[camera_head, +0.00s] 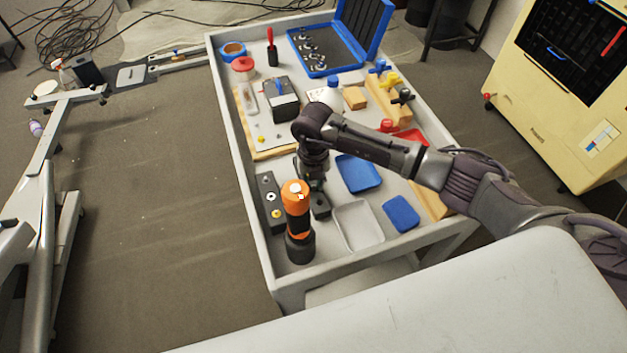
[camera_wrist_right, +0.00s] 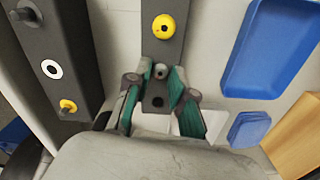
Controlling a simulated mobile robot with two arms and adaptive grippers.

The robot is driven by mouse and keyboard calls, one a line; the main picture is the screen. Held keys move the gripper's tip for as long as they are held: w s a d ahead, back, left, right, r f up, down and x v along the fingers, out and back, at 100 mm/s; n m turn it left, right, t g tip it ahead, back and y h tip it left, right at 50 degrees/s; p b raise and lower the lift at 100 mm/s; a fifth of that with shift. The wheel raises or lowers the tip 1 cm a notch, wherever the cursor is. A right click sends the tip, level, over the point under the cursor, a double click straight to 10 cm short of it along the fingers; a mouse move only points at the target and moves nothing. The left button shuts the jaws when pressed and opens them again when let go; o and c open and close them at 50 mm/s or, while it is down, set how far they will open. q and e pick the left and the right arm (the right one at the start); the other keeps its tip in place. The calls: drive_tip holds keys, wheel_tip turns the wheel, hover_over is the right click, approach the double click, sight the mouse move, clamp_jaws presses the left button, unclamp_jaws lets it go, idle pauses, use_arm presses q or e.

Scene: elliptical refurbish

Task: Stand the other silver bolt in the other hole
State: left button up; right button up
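My right gripper (camera_head: 317,186) points down over a small dark block (camera_head: 321,206) on the cart. In the wrist view its green-padded fingers (camera_wrist_right: 155,78) are apart, on either side of a small grey round piece, apparently a silver bolt (camera_wrist_right: 160,71), at this block (camera_wrist_right: 160,50). I cannot tell whether the fingers touch it. A dark hole (camera_wrist_right: 157,101) shows below it, and a yellow piece (camera_wrist_right: 163,27) above. A longer dark block (camera_head: 263,190) on the left carries a silver bolt (camera_wrist_right: 25,15), a white-ringed hole (camera_wrist_right: 52,69) and a yellow bolt (camera_wrist_right: 67,105). My left gripper is out of view.
An orange-and-black cylindrical tool (camera_head: 296,222) stands close in front of the blocks. A blue tray (camera_head: 358,173), a pale tray (camera_head: 357,227) and a smaller blue piece (camera_head: 401,213) lie to the right. The cart has a raised rim (camera_head: 245,175).

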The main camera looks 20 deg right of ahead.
sight(314, 187)
clamp_jaws()
drive_tip(key=shift+r, duration=0.2)
drive_tip(key=shift+r+p, duration=1.2)
drive_tip(key=shift+r, duration=0.3)
drive_tip(key=shift+r, duration=0.1)
drive_tip(key=shift+r+p, duration=1.45)
drive_tip(key=shift+r, duration=0.55)
drive_tip(key=shift+f, duration=0.1)
